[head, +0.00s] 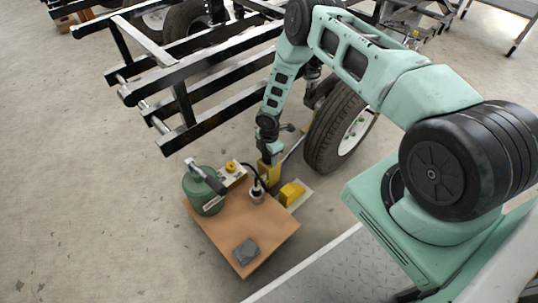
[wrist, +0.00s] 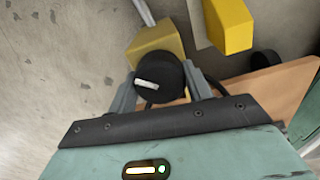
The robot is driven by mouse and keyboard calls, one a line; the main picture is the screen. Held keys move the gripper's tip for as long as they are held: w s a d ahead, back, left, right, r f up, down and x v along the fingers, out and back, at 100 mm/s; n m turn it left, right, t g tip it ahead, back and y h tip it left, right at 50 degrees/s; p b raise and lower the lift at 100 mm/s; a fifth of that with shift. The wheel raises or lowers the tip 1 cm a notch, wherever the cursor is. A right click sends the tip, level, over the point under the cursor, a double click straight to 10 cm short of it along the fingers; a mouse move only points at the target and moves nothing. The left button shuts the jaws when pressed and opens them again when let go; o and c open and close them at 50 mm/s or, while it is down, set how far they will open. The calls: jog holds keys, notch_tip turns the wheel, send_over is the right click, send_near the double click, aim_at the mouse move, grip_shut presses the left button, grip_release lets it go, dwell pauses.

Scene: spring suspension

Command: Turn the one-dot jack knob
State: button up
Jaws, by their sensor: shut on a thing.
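In the wrist view a round black knob (wrist: 160,84) with a white bar mark sits on a yellow housing (wrist: 157,44). My gripper (wrist: 165,88) has one finger on each side of the knob and is shut on it. No dots are readable, so I cannot confirm that it is the one-dot knob. In the head view my gripper (head: 267,149) points down over the yellow housing (head: 269,173), just beyond the brown board's far edge. The knob is hidden there by the gripper.
The brown board (head: 227,238) carries a green canister (head: 205,194), a box with a yellow knob (head: 231,167), a small corded pot (head: 257,191) and a grey lump (head: 246,252). A yellow block (head: 291,193) is close right. A tyre (head: 332,132) and black frame (head: 190,90) stand behind.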

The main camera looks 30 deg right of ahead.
jog(key=n, duration=0.3)
jog(key=shift+n, duration=2)
jog(key=o, duration=1)
notch_tip(320, 180, up, 18)
jog(key=p, duration=0.6)
jog(key=shift+f, duration=0.25)
